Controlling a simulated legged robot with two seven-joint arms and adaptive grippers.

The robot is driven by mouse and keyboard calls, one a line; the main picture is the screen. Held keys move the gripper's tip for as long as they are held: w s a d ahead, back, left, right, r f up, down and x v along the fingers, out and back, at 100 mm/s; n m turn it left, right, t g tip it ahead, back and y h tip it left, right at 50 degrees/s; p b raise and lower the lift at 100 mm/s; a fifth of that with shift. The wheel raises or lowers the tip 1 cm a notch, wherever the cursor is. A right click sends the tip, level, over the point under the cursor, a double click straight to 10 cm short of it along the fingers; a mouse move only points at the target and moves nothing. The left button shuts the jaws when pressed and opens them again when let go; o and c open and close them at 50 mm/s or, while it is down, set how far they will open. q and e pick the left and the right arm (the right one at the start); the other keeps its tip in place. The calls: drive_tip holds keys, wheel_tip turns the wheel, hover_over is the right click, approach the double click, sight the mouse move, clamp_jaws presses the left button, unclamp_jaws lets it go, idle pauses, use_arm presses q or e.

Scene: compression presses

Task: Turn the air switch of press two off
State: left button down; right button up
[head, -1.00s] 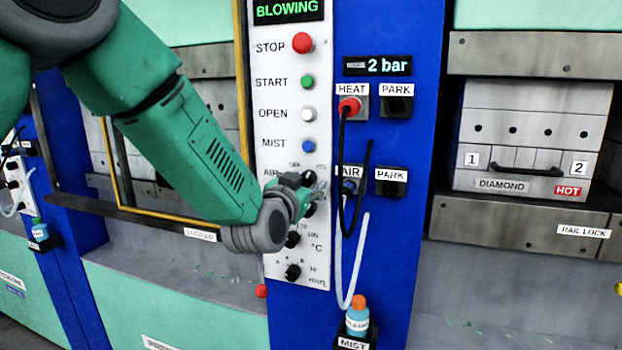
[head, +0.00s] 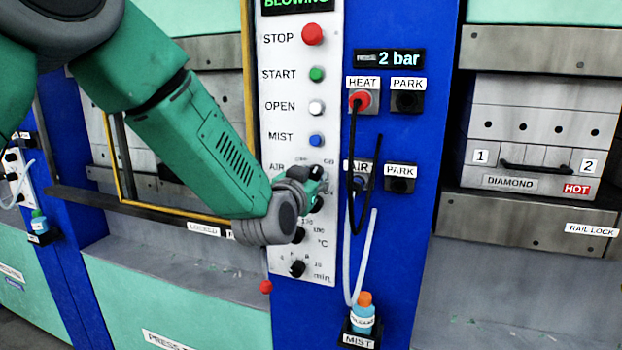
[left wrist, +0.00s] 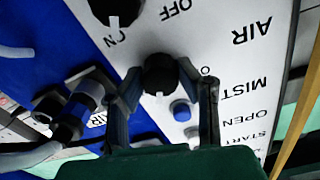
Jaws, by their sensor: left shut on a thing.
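The control panel (head: 283,90) is white, with an AIR label (head: 277,168) below the MIST row. My left gripper (head: 320,172) is at the knobs just below the blue MIST button (head: 316,140) and hides part of them. In the left wrist view, which shows the panel upside down, the left gripper (left wrist: 163,95) is shut on a black knob (left wrist: 160,75) beside the blue button (left wrist: 181,110). The knob's white mark points towards that button. Another black knob (left wrist: 115,8) has ON and OFF marks around it. The fingers hide part of the held knob's marks. My right gripper is out of view.
A red plug (head: 360,99) with a black cable sits in the HEAT socket, and cables hang right of the panel. Two PARK sockets (head: 407,101) look empty. A blue bottle (head: 362,318) stands on the MIST holder. A press with a DIAMOND mould (head: 540,150) stands right.

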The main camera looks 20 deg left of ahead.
use_arm(q)
drive_tip(key=shift+d+f+n+b, duration=0.2)
drive_tip(key=shift+n+b, duration=0.3)
drive_tip(key=shift+n, duration=0.5)
drive_tip(key=n, duration=0.1)
drive_tip(key=n+b, duration=0.1)
drive_tip(key=n, duration=0.1)
drive_tip(key=shift+a+f+n+b, duration=0.2)
drive_tip(key=shift+n+b, duration=0.1)
drive_tip(key=n+b, duration=0.2)
drive_tip(key=n, duration=0.3)
drive_tip(key=shift+d+n+b, duration=0.1)
drive_tip(key=shift+n+b, duration=0.2)
drive_tip(key=shift+b, duration=0.1)
drive_tip(key=shift+s, duration=0.1)
drive_tip(key=c, duration=1.2)
unclamp_jaws()
drive_tip(key=shift+r, duration=0.1)
